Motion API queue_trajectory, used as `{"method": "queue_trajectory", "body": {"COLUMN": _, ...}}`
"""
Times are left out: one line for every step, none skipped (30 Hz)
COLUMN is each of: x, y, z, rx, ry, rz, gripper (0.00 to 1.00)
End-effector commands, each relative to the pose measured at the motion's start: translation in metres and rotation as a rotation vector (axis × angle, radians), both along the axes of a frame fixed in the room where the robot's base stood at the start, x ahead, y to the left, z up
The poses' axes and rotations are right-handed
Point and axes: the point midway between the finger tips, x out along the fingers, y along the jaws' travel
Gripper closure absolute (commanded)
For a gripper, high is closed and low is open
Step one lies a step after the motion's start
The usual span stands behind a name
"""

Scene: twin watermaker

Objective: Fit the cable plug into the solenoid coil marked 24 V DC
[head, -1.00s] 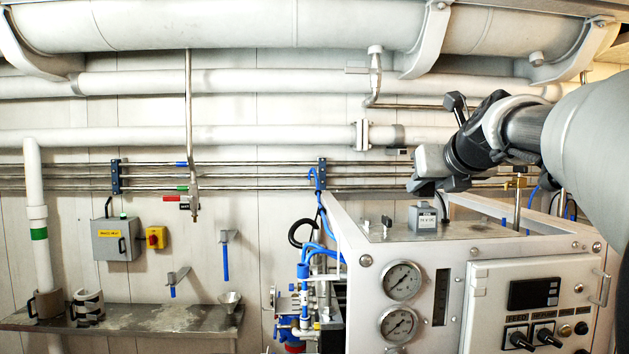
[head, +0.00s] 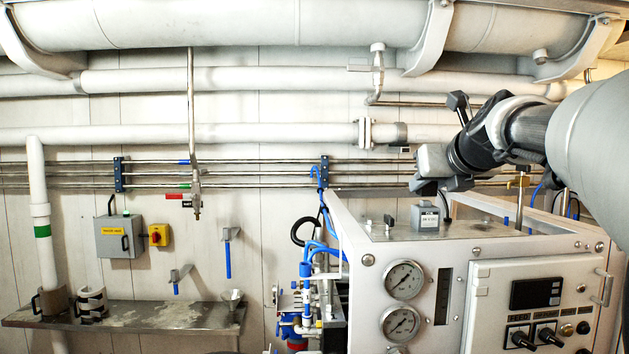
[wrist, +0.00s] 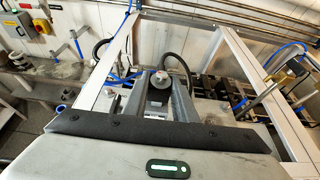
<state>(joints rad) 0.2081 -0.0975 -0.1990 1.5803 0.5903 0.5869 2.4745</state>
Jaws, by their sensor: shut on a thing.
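A grey solenoid coil (head: 425,217) with a small label stands on top of the white-framed unit in the head view. I cannot read its label surely. My gripper (head: 441,187) is just above it, pointing down. In the wrist view my gripper (wrist: 157,98) is shut on the dark cable plug (wrist: 158,97), between the two grey fingers. A black cable (wrist: 184,46) arches away beyond the plug. The fingers hide much of the plug and what is under it, so I cannot tell whether plug and coil touch.
The unit's white frame (head: 350,226) surrounds the top, with a small black knob (head: 388,220) left of the coil. Gauges (head: 404,279) and a control panel (head: 535,293) face me. Blue hoses (head: 322,248) run at the left side. A wall shelf (head: 150,316) is farther left.

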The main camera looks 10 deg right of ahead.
Motion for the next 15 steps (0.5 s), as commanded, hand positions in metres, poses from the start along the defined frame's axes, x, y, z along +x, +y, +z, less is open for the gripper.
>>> {"method": "queue_trajectory", "body": {"x": 0.000, "y": 0.000, "z": 0.000, "rx": 0.000, "ry": 0.000, "rz": 0.000, "gripper": 0.91}}
{"method": "queue_trajectory", "body": {"x": 0.000, "y": 0.000, "z": 0.000, "rx": 0.000, "ry": 0.000, "rz": 0.000, "gripper": 0.91}}
{"method": "queue_trajectory", "body": {"x": 0.000, "y": 0.000, "z": 0.000, "rx": 0.000, "ry": 0.000, "rz": 0.000, "gripper": 0.91}}
{"method": "queue_trajectory", "body": {"x": 0.000, "y": 0.000, "z": -0.001, "rx": 0.000, "ry": 0.000, "rz": 0.000, "gripper": 0.91}}
{"method": "queue_trajectory", "body": {"x": 0.000, "y": 0.000, "z": -0.001, "rx": 0.000, "ry": 0.000, "rz": 0.000, "gripper": 0.91}}
{"method": "queue_trajectory", "body": {"x": 0.000, "y": 0.000, "z": -0.002, "rx": 0.000, "ry": 0.000, "rz": 0.000, "gripper": 0.91}}
{"method": "queue_trajectory", "body": {"x": 0.000, "y": 0.000, "z": -0.003, "rx": 0.000, "ry": 0.000, "rz": 0.000, "gripper": 0.91}}
{"method": "queue_trajectory", "body": {"x": 0.000, "y": 0.000, "z": -0.004, "rx": 0.000, "ry": 0.000, "rz": 0.000, "gripper": 0.91}}
{"method": "queue_trajectory", "body": {"x": 0.000, "y": 0.000, "z": -0.005, "rx": 0.000, "ry": 0.000, "rz": 0.000, "gripper": 0.91}}
{"method": "queue_trajectory", "body": {"x": 0.000, "y": 0.000, "z": -0.006, "rx": 0.000, "ry": 0.000, "rz": 0.000, "gripper": 0.91}}
{"method": "queue_trajectory", "body": {"x": 0.000, "y": 0.000, "z": -0.006, "rx": 0.001, "ry": 0.000, "rz": 0.000, "gripper": 0.91}}
{"method": "queue_trajectory", "body": {"x": 0.000, "y": 0.000, "z": -0.008, "rx": 0.001, "ry": 0.000, "rz": 0.000, "gripper": 0.91}}
{"method": "queue_trajectory", "body": {"x": 0.000, "y": 0.000, "z": -0.008, "rx": 0.001, "ry": 0.000, "rz": 0.000, "gripper": 0.91}}
{"method": "queue_trajectory", "body": {"x": 0.000, "y": 0.000, "z": -0.009, "rx": 0.001, "ry": 0.000, "rz": 0.000, "gripper": 0.91}}
{"method": "queue_trajectory", "body": {"x": 0.000, "y": 0.000, "z": -0.010, "rx": 0.001, "ry": 0.000, "rz": 0.000, "gripper": 0.91}}
